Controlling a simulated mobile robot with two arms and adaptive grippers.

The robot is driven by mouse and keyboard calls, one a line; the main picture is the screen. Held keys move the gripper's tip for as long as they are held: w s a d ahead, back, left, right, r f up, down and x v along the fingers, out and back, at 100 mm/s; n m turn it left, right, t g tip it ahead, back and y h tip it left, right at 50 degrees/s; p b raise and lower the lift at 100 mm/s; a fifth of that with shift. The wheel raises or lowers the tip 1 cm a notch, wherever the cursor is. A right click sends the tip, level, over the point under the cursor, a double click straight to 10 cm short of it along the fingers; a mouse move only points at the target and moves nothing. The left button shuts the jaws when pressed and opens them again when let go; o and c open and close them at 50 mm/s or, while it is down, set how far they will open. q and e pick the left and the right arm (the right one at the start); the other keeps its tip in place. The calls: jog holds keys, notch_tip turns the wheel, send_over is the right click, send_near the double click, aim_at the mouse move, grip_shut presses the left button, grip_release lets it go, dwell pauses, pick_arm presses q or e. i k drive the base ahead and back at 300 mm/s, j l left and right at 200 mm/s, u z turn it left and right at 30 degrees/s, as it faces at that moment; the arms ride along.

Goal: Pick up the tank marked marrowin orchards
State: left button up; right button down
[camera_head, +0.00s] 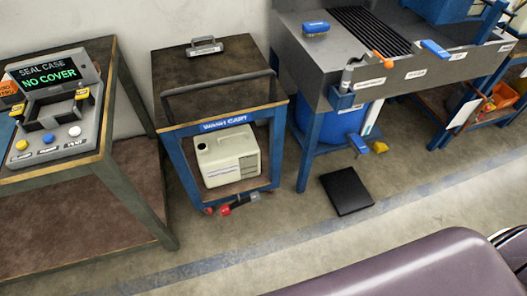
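A cream-white tank (228,157) with a dark cap and a handle stands on the lower shelf of the blue-framed cart (222,124). Its front carries a label, too small to read, so I cannot tell if it says marrowin orchards. The cart's top board and front bar are above the tank. No other such tank shows clearly. Neither of my grippers is in view.
A console (52,110) reading "SEAL CASE NO COVER" sits on the left table. A grey sink bench (330,60) with a blue barrel (325,122) stands right. A black mat (346,191) and a red-black object (238,204) lie low. The floor in front is mostly clear.

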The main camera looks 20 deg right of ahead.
aim_at(229, 156)
jog(key=z, duration=0.1)
jog(key=i+l+u, duration=0.15)
jog(key=u, duration=0.25)
jog(key=i+l+u, duration=0.1)
jog(key=l+u, duration=0.15)
jog(key=u, duration=0.15)
jog(key=i+l+u, duration=0.1)
jog(key=l+u, duration=0.15)
jog(key=u, duration=0.2)
